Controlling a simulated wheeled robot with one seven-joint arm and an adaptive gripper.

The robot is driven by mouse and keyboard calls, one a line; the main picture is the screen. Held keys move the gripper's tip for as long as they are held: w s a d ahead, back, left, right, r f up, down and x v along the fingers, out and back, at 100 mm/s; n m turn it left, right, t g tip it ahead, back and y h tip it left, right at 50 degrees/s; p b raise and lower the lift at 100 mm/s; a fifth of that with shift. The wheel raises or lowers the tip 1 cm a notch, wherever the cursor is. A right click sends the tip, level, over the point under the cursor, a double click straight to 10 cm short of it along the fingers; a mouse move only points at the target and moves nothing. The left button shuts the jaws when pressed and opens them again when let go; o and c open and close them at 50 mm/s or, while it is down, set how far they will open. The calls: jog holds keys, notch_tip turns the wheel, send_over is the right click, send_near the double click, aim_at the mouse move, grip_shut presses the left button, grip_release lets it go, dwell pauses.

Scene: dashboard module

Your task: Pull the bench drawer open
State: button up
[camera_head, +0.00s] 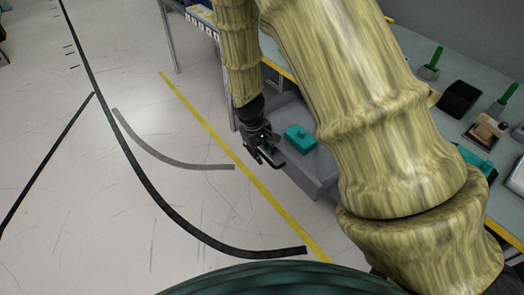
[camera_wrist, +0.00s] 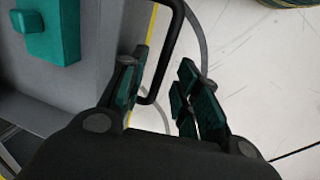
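The grey bench drawer (camera_head: 322,180) stands out from under the bench, with its inside showing in the head view. Its grey front wall also shows in the wrist view (camera_wrist: 101,40). A black bar handle (camera_wrist: 176,25) sticks out from the drawer front. My gripper (camera_head: 262,150) is at the drawer front, beside the handle. In the wrist view my gripper (camera_wrist: 163,95) has its fingers apart. The handle's lower end lies between them, nearer the left finger; I cannot tell if it touches. My arm hides part of the drawer in the head view.
A teal block (camera_head: 300,138) lies in the drawer; it also shows in the wrist view (camera_wrist: 48,30). The bench top (camera_head: 400,38) carries several tools and boxes at the right. A yellow floor line (camera_head: 240,165) runs past the drawer. The floor at left is clear.

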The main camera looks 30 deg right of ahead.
notch_tip(320, 180, up, 12)
jog(key=a, duration=0.2)
jog(key=shift+s+a+f, duration=0.15)
jog(key=shift+s+f, duration=0.05)
jog(key=shift+s, duration=0.05)
dwell(0.6)
jog(key=s+a+f+m+y, duration=0.1)
jog(key=s+f, duration=0.9)
jog(key=f, duration=0.4)
jog(key=s+a+f+m+y, duration=0.1)
jog(key=s+a+f, duration=0.1)
jog(key=s+f, duration=0.9)
jog(key=s+d+f+m, duration=0.1)
jog(key=s+f, duration=0.6)
jog(key=s, duration=0.2)
jog(key=shift+s+f, duration=0.3)
jog(key=shift+f, duration=0.05)
